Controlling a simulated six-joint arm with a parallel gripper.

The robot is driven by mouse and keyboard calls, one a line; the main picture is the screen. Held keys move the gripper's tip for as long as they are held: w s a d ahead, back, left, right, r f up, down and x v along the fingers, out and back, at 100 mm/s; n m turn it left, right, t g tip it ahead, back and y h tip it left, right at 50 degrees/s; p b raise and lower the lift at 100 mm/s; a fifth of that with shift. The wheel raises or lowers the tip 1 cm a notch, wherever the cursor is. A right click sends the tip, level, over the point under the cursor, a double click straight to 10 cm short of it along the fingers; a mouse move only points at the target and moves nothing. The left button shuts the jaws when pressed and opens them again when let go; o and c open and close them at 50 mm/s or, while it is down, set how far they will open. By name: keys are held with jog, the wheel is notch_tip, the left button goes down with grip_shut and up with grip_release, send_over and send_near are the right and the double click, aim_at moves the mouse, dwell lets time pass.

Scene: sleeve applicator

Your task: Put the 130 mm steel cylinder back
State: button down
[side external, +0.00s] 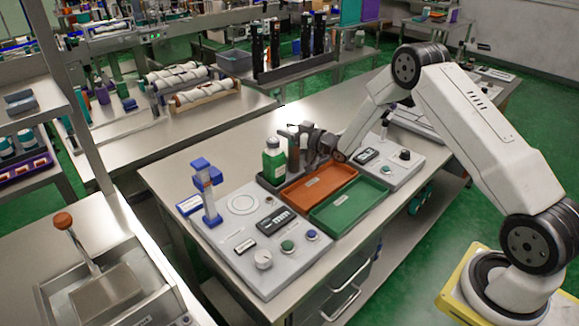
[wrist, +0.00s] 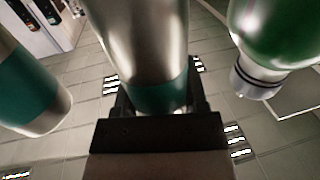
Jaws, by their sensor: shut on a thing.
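My gripper (side external: 308,146) is at the back of the bench, beside the orange tray. In the wrist view the dark jaws (wrist: 155,108) are shut on a shiny steel cylinder (wrist: 138,40) with a teal band near the jaws. A second steel cylinder with a teal band (wrist: 30,88) is at the left of the wrist view, apart from the held one. A green bottle (wrist: 285,30) is at the right; it stands upright in the side view (side external: 273,160). The side view is too small to tell whether the held cylinder's end touches the dark holder (side external: 268,184).
A grey panel with knobs (side external: 262,262) and a blue-topped stand (side external: 206,190) are at the left. Another control panel (side external: 385,162) is at the right. The bench's back left part is clear.

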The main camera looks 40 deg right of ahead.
jog(key=shift+c, duration=0.6)
grip_release()
jog(key=shift+f, duration=0.15)
jog(key=shift+s+r, duration=0.15)
jog(key=shift+r, duration=0.05)
jog(key=s+d, duration=0.2)
jog(key=s, duration=0.9)
jog(key=shift+s+d, duration=0.2)
jog(key=shift+s, duration=0.05)
jog(key=shift+a, duration=0.1)
